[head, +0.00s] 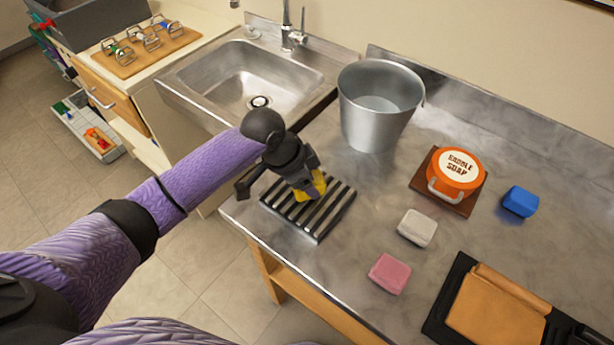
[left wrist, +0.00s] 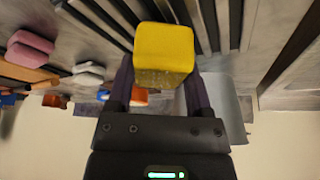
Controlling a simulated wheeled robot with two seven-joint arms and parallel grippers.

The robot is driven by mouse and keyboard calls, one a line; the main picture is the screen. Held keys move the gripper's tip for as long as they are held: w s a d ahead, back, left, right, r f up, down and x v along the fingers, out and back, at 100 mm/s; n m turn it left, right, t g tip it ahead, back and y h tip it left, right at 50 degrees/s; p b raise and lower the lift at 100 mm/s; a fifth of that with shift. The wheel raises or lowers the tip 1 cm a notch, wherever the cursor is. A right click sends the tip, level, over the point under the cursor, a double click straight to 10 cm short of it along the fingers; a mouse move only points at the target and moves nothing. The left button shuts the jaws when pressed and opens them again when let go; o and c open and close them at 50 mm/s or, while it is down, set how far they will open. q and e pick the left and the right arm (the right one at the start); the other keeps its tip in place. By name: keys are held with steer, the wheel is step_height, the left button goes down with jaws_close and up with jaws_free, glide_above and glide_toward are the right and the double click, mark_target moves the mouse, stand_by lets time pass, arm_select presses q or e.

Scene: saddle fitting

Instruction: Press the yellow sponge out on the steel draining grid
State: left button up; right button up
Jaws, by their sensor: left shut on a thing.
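The yellow sponge (head: 313,186) is in the jaws of my left gripper (head: 311,190), over the steel draining grid (head: 325,217). In the left wrist view the sponge (left wrist: 164,50) sits between the two dark fingers, with the grid's bars (left wrist: 205,22) behind it. The gripper hides much of the sponge in the head view. I cannot tell whether the sponge touches the bars. My right gripper is in neither view.
A metal bucket (head: 378,105) holding water stands behind the grid, and the sink (head: 250,75) is at the back left. White (head: 417,228), pink (head: 389,273) and blue (head: 520,202) blocks, a saddle soap tin (head: 456,172) and tan leather (head: 495,312) lie to the right.

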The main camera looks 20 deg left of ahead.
arm_select(q)
steer(key=shift+f, duration=0.5)
stand_by(0.7)
step_height(320, 180, up, 7)
steer(key=p, duration=0.7)
steer(key=shift+r+p, duration=0.15)
steer(key=shift+p, duration=0.15)
